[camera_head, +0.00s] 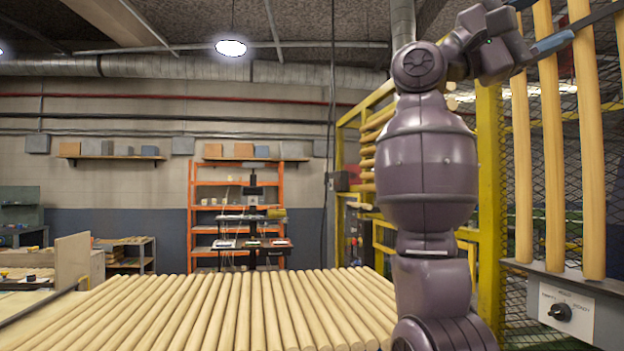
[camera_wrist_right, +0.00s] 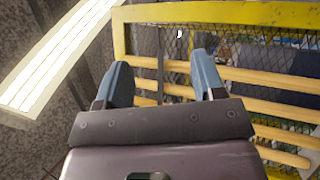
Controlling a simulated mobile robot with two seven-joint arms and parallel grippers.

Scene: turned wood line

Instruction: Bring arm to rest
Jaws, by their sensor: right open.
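My right arm (camera_head: 427,160) rises purple and upright at the right of the head view, with its wrist bent over to the right near the ceiling. Its right gripper (camera_head: 572,22) is at the top right, in front of vertical wooden rods, and partly cut off by the picture edge. In the right wrist view the gripper (camera_wrist_right: 160,65) shows two blue fingers spread apart with nothing between them. Beyond them are a yellow frame, mesh and wooden rods. My left gripper is not in view.
A row of wooden rods (camera_head: 240,312) lies across the front. Upright rods (camera_head: 553,150) and a control box with a knob (camera_head: 560,312) stand close on the right, by a yellow mesh guard (camera_head: 489,200). An orange shelf (camera_head: 191,215) stands at the back.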

